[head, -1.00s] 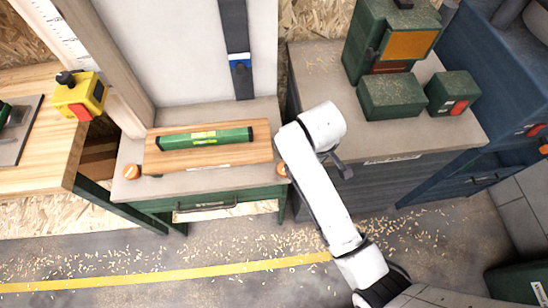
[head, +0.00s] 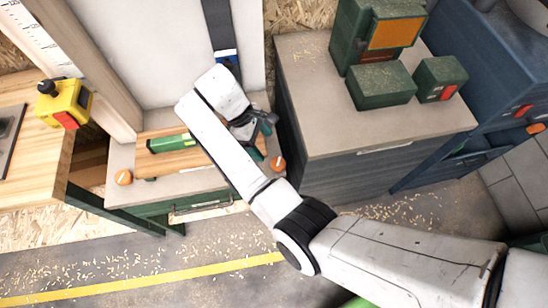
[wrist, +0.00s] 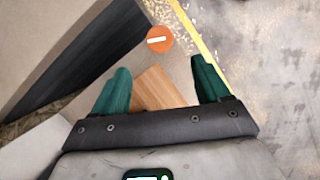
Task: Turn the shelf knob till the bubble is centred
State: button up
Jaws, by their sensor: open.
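The wooden shelf board (head: 185,160) rests on a grey bench, with a green spirit level (head: 168,143) lying on it. My arm hides the right part of both, and I cannot make out the bubble. An orange knob (head: 278,163) sits at the board's right end, and another orange knob (head: 123,177) at its left end. My gripper (head: 262,122) is above the board's right end. In the wrist view its green fingers (wrist: 160,72) are open and empty, with the wooden board's end between them. The right knob (wrist: 160,40), marked with a white bar, lies beyond the fingertips, apart from them.
A grey-topped cabinet (head: 310,110) stands close on the right, bearing green boxes (head: 382,86) and a green machine with an orange panel (head: 395,33). A yellow box with a red part (head: 66,103) is on the left. A strap hangs behind (head: 217,25). The floor in front is clear apart from shavings.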

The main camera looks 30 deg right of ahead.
aim_at(277, 163)
jog(key=x, duration=1)
jog(key=shift+f, duration=0.3)
jog(key=c, duration=1)
